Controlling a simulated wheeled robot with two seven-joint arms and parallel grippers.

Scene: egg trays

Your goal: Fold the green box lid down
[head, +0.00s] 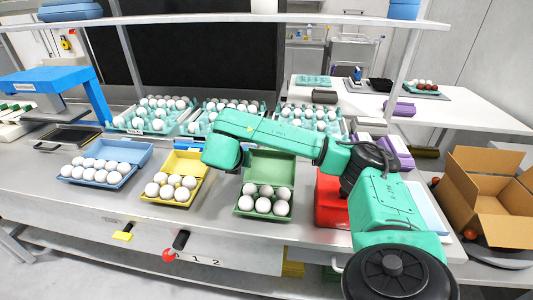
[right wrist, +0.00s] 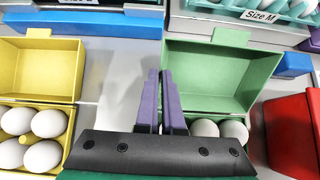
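The green box (head: 261,213) stands on the bench in the head view with its lid (head: 270,168) raised and several white eggs inside. In the right wrist view the raised lid (right wrist: 219,75) is behind and right of my fingers, and a few eggs show below it. My right gripper (right wrist: 160,76) has its purple fingers together with nothing seen between them, beside the lid's left edge. I cannot tell whether they touch it. In the head view my right arm crosses above the lid and hides the fingers. My left gripper is in neither view.
An open yellow box (head: 171,195) with eggs stands left of the green box, and an open blue box (head: 98,178) is farther left. A red container (head: 331,201) is close on the right. Teal egg trays (head: 235,117) line the back.

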